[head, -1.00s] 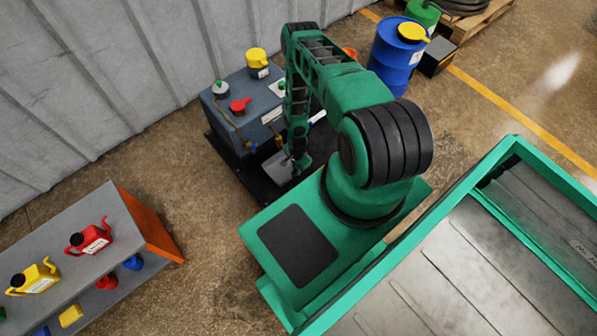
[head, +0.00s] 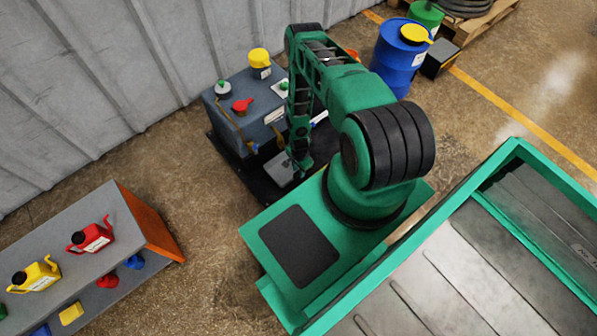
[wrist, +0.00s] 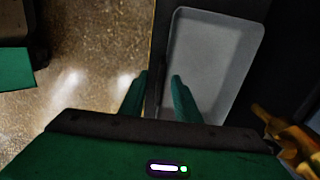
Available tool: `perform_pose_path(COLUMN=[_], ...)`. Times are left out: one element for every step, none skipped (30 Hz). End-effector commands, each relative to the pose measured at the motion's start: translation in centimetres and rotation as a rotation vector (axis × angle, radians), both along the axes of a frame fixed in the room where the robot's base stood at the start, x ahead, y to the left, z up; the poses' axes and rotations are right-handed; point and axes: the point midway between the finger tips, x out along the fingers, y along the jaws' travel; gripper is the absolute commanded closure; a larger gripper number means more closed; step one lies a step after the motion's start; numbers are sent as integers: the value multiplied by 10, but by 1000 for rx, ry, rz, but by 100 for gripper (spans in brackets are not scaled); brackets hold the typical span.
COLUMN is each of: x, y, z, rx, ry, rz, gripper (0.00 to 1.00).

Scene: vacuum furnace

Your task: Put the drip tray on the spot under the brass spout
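The drip tray (wrist: 222,60) is a shallow light-grey pan on a black platform (head: 232,165); it also shows in the head view (head: 276,170), partly behind my gripper (head: 301,165). In the wrist view my gripper (wrist: 159,75) has its fingers apart. The right finger overlaps the tray near its left rim, and the left finger is outside it, over the platform's edge. I cannot tell whether the fingers touch the tray. The brass spout (head: 252,147) is low on the grey tank unit, left of the tray. A blurred brass part (wrist: 285,130) shows at the wrist view's lower right.
The grey tank unit (head: 240,100) carries red, yellow and other caps. A blue drum (head: 397,58) stands at the back right. A shelf (head: 85,240) with red and yellow cans is at the lower left. Bare floor lies between the shelf and the platform.

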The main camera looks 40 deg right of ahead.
Motion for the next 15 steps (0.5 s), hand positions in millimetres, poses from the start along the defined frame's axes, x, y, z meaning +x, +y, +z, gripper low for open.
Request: perform_pose_path(x=[1, 1, 2, 1, 1, 2, 2, 2, 2, 2, 2, 2, 2, 2, 1], y=[0, 0, -1, -1, 0, -1, -1, -1, -1, -1, -1, -1, -1, -1, -1], z=[5, 9, 15, 19, 24, 32, 37, 43, 50, 55, 60, 67, 72, 76, 81], rx=[0, 0, 0, 0, 0, 0, 0, -1, 0, -1, 0, -1, -1, -1, -1], ry=[-1, -1, -1, -1, -1, -2, -2, -3, -2, -2, -2, -1, -1, -1, 0], rz=[0, 0, 0, 0, 0, 0, -1, -1, -1, -1, -1, -1, -1, -1, -1], gripper=[71, 71, 71, 71, 71, 71, 71, 71, 71, 71, 71, 71, 71, 71, 71])
